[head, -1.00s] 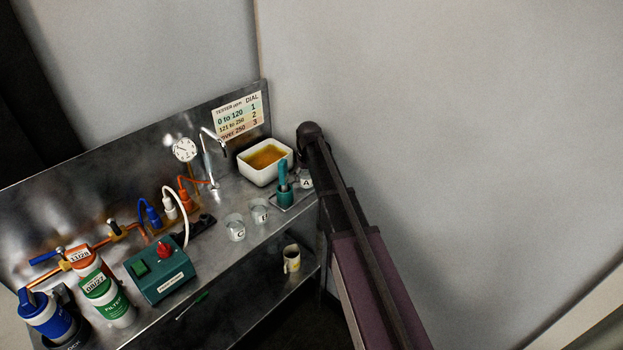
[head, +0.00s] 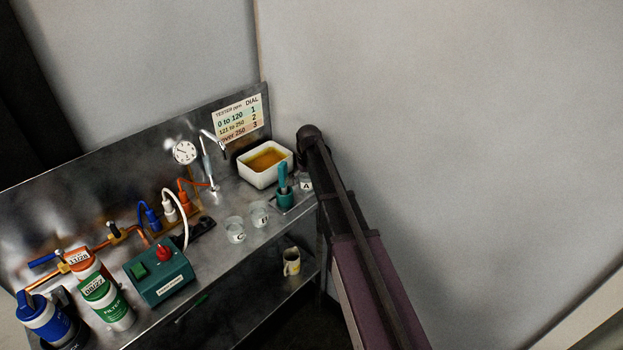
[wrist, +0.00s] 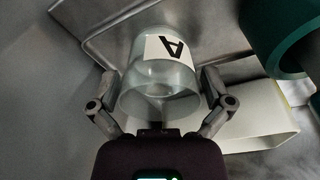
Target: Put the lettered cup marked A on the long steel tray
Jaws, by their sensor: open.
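The clear cup marked A (wrist: 165,75) is between the two fingers of my open gripper (wrist: 160,103) in the wrist view. Its label appears upside down there. A finger is close to each side of the cup; I cannot tell whether they touch it. In the head view cup A (head: 306,185) shows at the bench's right end, partly hidden by my arm, which also hides my gripper. A steel tray (head: 298,203) lies there, and its raised rim (wrist: 88,48) shows behind the cup in the wrist view. I cannot tell whether the cup rests on it.
A teal holder (head: 285,199) stands close left of cup A. Cups B (head: 260,216) and C (head: 236,232) stand further left. A white basin (head: 265,165) of amber liquid is behind. A teal cylinder (wrist: 275,35) and a pale open-ended piece (wrist: 250,128) are right of the fingers.

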